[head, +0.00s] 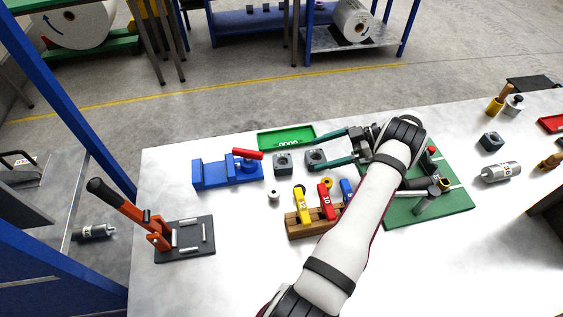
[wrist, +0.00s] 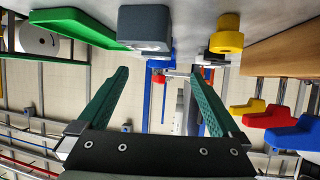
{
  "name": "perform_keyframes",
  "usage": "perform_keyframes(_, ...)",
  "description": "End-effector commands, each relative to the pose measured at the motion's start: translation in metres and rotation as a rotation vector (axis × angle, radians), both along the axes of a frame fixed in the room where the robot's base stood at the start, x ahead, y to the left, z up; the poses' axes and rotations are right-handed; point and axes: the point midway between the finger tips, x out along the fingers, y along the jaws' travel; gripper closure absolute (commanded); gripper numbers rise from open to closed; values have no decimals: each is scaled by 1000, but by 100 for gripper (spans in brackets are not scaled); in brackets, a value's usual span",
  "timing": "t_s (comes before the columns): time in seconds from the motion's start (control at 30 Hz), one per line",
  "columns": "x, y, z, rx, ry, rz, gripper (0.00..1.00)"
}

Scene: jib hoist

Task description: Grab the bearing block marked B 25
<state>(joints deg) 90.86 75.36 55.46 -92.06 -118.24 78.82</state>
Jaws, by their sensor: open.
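Two dark grey bearing blocks with round bores stand side by side near the table's back edge: a left block (head: 283,164) and a right block (head: 315,160). A third dark block (head: 491,141) stands at the far right. I cannot read a B 25 mark on any of them. My gripper (head: 321,153) is open and empty, its green fingers pointing left beside the right block. In the wrist view, a grey block (wrist: 145,25) shows at the top, ahead of my open gripper (wrist: 160,73) and nearer the left finger; its marking is not visible.
A green tray (head: 286,138) lies behind the blocks, and a blue vise (head: 227,173) stands left. A green board (head: 440,205) with fittings lies right, under my arm.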

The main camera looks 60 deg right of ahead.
Motion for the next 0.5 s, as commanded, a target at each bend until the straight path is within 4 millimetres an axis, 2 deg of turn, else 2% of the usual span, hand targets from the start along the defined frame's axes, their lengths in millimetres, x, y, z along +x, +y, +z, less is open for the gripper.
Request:
perform_keyframes(0.2,37,24,-20,1,-1,1,0)
perform_keyframes(0.4,54,35,-28,-2,-1,0,0)
perform_keyframes(0.5,71,44,-33,-1,-1,1,0)
